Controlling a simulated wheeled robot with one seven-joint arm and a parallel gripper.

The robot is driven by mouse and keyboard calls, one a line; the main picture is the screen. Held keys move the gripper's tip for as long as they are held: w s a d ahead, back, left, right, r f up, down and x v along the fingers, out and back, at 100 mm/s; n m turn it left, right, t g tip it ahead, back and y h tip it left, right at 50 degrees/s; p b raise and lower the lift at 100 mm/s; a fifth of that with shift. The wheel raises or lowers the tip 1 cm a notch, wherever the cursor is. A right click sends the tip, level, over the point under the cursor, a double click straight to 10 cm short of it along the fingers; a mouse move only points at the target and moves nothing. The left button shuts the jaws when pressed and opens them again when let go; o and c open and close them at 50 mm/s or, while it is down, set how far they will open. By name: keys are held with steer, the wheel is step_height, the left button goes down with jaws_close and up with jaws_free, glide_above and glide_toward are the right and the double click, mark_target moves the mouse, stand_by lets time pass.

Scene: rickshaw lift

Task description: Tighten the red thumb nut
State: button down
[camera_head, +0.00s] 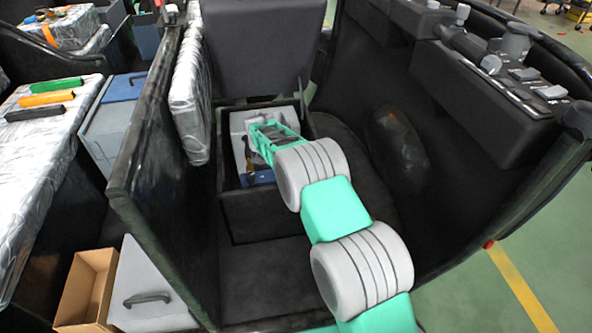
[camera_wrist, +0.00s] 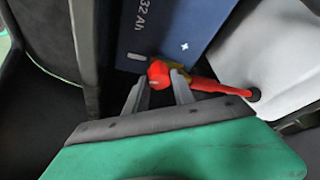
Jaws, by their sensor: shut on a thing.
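The red thumb nut (camera_wrist: 159,74) is in the wrist view, at the top of a blue battery (camera_wrist: 178,32) with a plus mark and part of a label. My gripper (camera_wrist: 160,82) is shut on the red nut, one finger on each side of it. A red cable (camera_wrist: 212,86) runs right from beside the nut to a dark round hole in a pale grey panel. In the head view my gripper (camera_head: 252,150) reaches down into an open black box, where a strip of the blue battery (camera_head: 258,177) shows. The nut is hidden there.
The black box wall (camera_head: 262,212) surrounds my gripper closely. A dark seat back (camera_head: 258,45) stands behind it, and a tall black side panel (camera_head: 148,150) rises to the left. A control console (camera_head: 500,85) is at the upper right. An open cardboard box (camera_head: 88,288) sits at lower left.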

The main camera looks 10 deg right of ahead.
steer(key=shift+f+m, duration=0.1)
steer(key=shift+m, duration=0.5)
steer(key=shift+g, duration=0.3)
steer(key=c, duration=1.1)
jaws_free()
steer(key=shift+a, duration=0.1)
steer(key=shift+o, duration=0.2)
steer(key=p+v, duration=0.1)
steer(key=v, duration=0.7)
